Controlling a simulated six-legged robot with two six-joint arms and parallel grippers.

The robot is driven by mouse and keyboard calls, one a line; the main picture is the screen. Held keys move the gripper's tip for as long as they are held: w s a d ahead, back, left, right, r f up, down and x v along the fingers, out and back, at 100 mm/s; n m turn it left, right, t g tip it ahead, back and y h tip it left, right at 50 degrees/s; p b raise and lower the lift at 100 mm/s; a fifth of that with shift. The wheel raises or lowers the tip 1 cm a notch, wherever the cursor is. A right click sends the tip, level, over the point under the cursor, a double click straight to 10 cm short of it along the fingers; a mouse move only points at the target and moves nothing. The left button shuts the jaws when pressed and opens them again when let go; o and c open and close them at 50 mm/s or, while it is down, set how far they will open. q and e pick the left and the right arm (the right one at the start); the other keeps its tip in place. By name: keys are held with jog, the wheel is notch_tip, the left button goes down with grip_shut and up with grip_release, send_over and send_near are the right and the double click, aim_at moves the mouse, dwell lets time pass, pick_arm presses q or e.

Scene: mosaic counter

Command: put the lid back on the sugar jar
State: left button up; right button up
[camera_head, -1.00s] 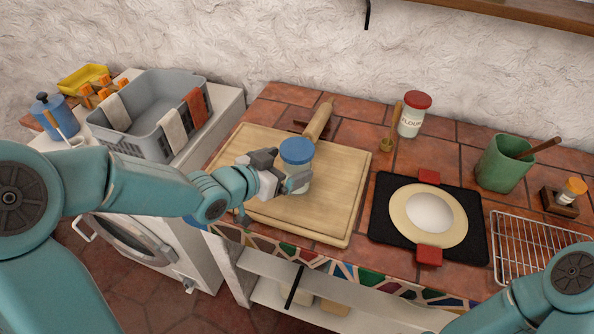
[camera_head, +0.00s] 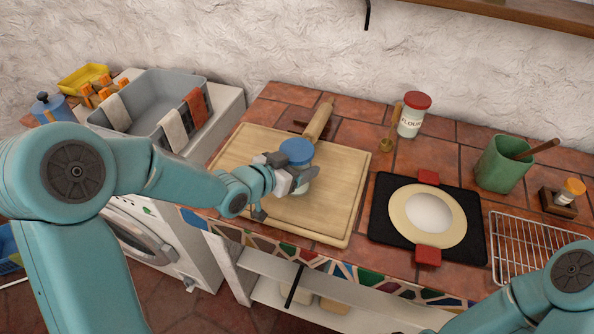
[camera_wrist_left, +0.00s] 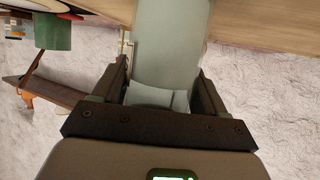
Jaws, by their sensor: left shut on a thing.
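A glass jar (camera_head: 299,168) with a blue lid (camera_head: 296,151) is upright over the wooden board (camera_head: 335,195). I take it for the sugar jar; no label shows. The blue lid is on top of the jar, but I cannot tell whether it is fully seated. My left gripper (camera_head: 297,182) is shut on the jar's body from the front left. In the left wrist view the pale grey-green jar body (camera_wrist_left: 170,45) fills the space between the fingers (camera_wrist_left: 162,92). The fingers hide part of the jar, and its base is unclear. My right gripper is out of the frame.
A rolling pin (camera_head: 319,121) lies behind the jar. A red-lidded flour jar (camera_head: 411,122), a plate on a black mat (camera_head: 379,222), a green crock (camera_head: 503,164) and a wire rack (camera_head: 535,245) stand to the right. A grey basket (camera_head: 126,140) is at the left. The board's front right is clear.

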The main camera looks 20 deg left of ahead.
aim_at(297, 148)
pick_arm(q)
notch_tip(297, 148, up, 9)
jog(key=shift+p, duration=0.65)
notch_tip(297, 148, up, 11)
jog(key=p, duration=0.6)
